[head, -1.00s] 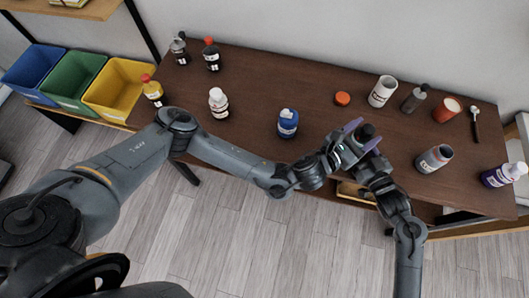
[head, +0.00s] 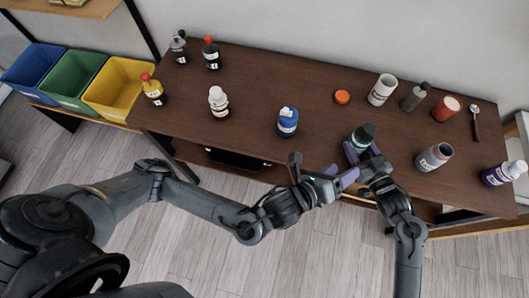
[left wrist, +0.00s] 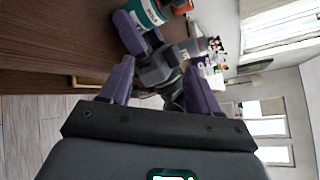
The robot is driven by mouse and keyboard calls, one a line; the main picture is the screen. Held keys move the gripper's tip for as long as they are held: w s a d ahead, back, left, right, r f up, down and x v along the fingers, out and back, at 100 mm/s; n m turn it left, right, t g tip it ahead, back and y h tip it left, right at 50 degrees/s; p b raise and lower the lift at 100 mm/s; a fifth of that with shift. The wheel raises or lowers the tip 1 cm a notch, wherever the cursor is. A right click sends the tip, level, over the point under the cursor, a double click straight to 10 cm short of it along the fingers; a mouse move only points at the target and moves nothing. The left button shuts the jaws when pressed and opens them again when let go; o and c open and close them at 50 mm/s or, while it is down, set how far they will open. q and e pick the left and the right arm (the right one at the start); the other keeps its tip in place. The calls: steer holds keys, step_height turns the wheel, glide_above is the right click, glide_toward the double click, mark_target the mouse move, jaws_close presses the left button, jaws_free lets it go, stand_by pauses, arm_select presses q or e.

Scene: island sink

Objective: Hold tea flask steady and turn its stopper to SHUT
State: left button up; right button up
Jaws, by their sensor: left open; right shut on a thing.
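The tea flask, taken to be the teal-green bottle (head: 358,142) with a black stopper (head: 367,129), stands near the table's front edge, right of centre. My right gripper (head: 364,153) is shut on its body. In the left wrist view the flask (left wrist: 146,14) shows at the top, cut off by the frame, with the stopper out of sight. My left gripper (head: 340,178) is open and empty in front of the table edge, apart from the flask; its spread fingers also show in the left wrist view (left wrist: 160,85). The stopper's marking is too small to read.
A blue bottle (head: 287,123) stands left of the flask and a grey jar (head: 434,157) right of it. An orange lid (head: 342,97), a white canister (head: 382,90) and an orange-red cup (head: 446,109) are behind. The dark table (head: 255,100) is clear between the bottles.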

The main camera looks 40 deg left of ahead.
arm_select(q)
steer(key=s+a+f+n+g+y, duration=0.1)
steer(key=s+a+f+n+g, duration=0.3)
steer(key=n, duration=0.7)
steer(key=s+a+f+n+g+y, duration=0.2)
steer(key=s+a+f+n+g, duration=0.2)
steer(key=s+a+n, duration=0.4)
steer(key=shift+a+n, duration=1.55)
steer(key=shift+n, duration=0.45)
steer(key=shift+f, duration=0.1)
